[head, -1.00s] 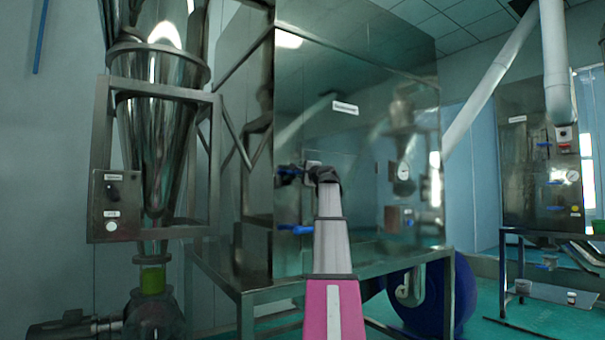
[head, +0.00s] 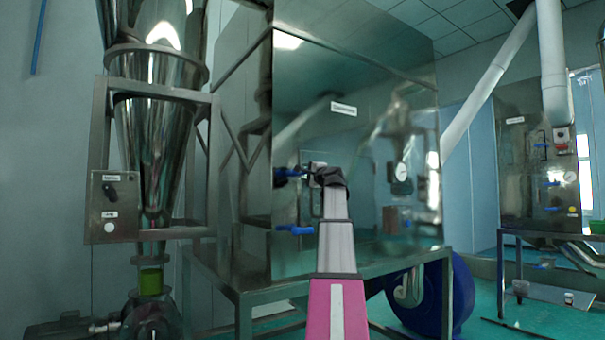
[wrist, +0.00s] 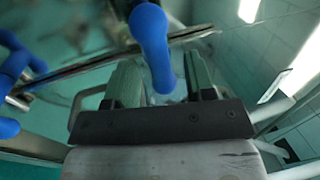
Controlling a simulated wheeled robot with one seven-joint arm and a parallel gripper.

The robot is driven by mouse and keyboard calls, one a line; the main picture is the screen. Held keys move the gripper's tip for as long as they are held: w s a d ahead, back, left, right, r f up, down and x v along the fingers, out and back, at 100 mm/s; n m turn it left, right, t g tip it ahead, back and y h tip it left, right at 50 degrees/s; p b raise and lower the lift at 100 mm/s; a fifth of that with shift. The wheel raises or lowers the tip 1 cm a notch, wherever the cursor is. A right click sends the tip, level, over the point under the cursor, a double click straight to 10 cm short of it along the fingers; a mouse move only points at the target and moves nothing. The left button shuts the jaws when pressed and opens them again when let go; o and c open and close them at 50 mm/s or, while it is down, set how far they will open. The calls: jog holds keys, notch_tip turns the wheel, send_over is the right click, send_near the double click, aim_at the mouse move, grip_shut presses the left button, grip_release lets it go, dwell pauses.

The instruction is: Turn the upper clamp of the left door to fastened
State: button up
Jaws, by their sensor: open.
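The upper clamp has a blue handle (head: 288,172) on the left edge of the shiny steel door (head: 350,140). In the wrist view a blue handle (wrist: 152,45) reaches down between the two fingers of my gripper (wrist: 160,78), which are apart; I cannot tell if either touches it. In the head view my gripper (head: 315,173) is just right of the upper clamp and hides part of it. A lower blue clamp handle (head: 295,230) sits below on the same edge. More blue handle parts (wrist: 14,70) show at the left of the wrist view.
A steel hopper (head: 155,130) in a frame with a control box (head: 115,207) stands to the left. A blue round housing (head: 455,295) is under the cabinet. A second steel cabinet (head: 535,190) with blue handles stands at the right, with open floor between.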

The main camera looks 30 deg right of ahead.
jog(key=v, duration=0.6)
jog(key=shift+s, duration=0.15)
